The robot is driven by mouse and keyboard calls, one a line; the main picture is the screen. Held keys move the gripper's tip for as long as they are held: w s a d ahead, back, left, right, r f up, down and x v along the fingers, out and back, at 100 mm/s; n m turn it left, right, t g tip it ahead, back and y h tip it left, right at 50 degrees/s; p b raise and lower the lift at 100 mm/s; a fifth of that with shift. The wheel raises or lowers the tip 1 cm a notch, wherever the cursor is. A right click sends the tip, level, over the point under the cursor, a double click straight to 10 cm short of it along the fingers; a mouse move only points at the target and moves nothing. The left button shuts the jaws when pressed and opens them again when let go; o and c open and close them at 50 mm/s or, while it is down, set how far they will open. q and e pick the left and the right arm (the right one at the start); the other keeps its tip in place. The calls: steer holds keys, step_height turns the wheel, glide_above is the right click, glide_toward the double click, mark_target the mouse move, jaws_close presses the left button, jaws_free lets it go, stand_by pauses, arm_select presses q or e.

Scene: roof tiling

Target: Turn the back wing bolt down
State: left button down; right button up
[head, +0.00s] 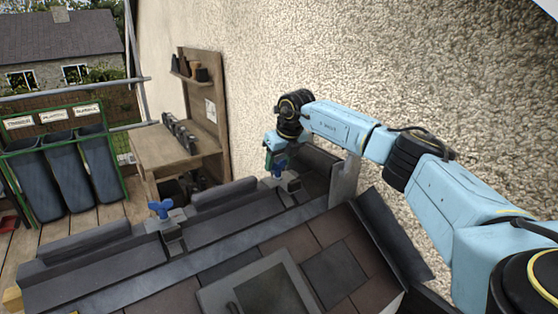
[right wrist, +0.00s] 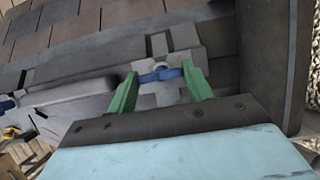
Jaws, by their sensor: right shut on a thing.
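The back wing bolt (head: 279,174) is blue and stands on a grey clamp (head: 289,184) at the far end of the roof ridge. My right gripper (head: 275,160) reaches down over it from the wall side. In the right wrist view the green fingers of my right gripper (right wrist: 160,70) stand on either side of the blue back wing bolt (right wrist: 160,76), shut on its wings. The bolt is partly hidden by the fingers in the head view. Another blue wing bolt (head: 161,208) stands on a nearer clamp (head: 168,226). My left gripper is out of view.
A rough pebbled wall (head: 400,60) rises close behind my right arm. Dark ridge pieces (head: 105,265) lie along the roof, beside brown tiles (head: 300,245). A wooden bench (head: 165,150) and a green rack of bins (head: 65,165) stand beyond at the left.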

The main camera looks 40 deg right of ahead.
steer(key=shift+a+r+m+h+p, duration=0.15)
steer(key=shift+m+h+p, duration=0.45)
steer(key=shift+m, duration=0.6)
steer(key=shift+w+m+h+p, duration=0.1)
steer(key=shift+m+h+p, duration=0.25)
steer(key=shift+m, duration=0.85)
steer(key=o, duration=0.9)
steer(key=shift+o, duration=0.4)
steer(key=v, duration=1.3)
steer(key=shift+r+b, duration=0.2)
steer(key=shift+b, duration=0.25)
steer(key=shift+w, duration=0.1)
